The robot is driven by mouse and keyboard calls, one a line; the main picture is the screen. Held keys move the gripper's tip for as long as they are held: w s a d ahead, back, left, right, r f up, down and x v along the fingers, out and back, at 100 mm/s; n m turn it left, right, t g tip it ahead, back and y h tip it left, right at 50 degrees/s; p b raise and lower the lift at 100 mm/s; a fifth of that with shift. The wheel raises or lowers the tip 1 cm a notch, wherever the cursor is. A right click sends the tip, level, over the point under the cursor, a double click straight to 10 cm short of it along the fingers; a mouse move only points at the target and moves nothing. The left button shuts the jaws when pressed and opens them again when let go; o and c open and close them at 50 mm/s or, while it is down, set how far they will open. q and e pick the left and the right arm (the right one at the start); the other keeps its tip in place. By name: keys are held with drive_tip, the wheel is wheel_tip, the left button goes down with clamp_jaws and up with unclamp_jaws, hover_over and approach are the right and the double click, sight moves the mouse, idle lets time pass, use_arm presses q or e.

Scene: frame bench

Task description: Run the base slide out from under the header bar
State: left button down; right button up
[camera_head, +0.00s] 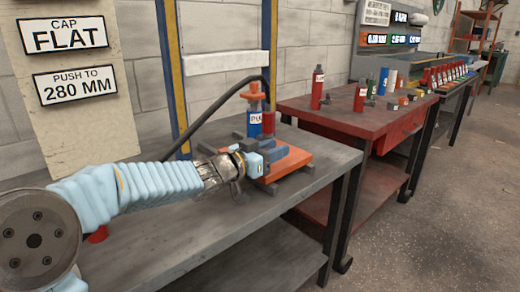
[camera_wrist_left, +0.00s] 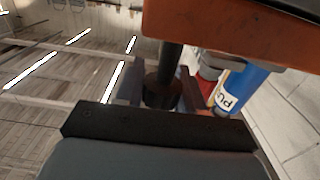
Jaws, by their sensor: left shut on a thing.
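The base slide is an orange plate (camera_head: 291,162) on low grey supports on the grey bench. A blue cylinder (camera_head: 254,122) with an orange top stands over its back edge. The header bar is a pale crossbar (camera_head: 226,62) between two blue and yellow posts, above and behind the plate. My left gripper (camera_head: 246,164) is at the plate's left side, shut on a dark post-like handle. In the left wrist view the handle (camera_wrist_left: 170,60) sits between the fingers, against the orange plate (camera_wrist_left: 225,30). The handle's fixing is partly hidden. My right gripper is out of view.
The grey bench (camera_head: 225,230) is clear in front. A red bench (camera_head: 365,118) with cylinders and small parts stands to the right, beyond a narrow gap.

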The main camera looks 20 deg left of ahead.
use_arm(q)
drive_tip(key=shift+s+d+b, duration=0.25)
drive_tip(key=shift+s+d, duration=0.05)
drive_tip(key=shift+d, duration=0.4)
drive_tip(key=shift+s+d+b, duration=0.25)
drive_tip(key=shift+d+b, duration=0.05)
drive_tip(key=shift+d, duration=0.4)
drive_tip(key=shift+s+d+b, duration=0.25)
drive_tip(key=shift+s+d, duration=0.05)
drive_tip(key=shift+d, duration=0.4)
drive_tip(key=c, duration=0.8)
unclamp_jaws()
drive_tip(key=p+v, duration=0.2)
drive_tip(key=v, duration=1.1)
drive_tip(key=shift+s+a+f+p, duration=0.1)
drive_tip(key=shift+s+a+p, duration=0.1)
drive_tip(key=shift+s+p, duration=0.2)
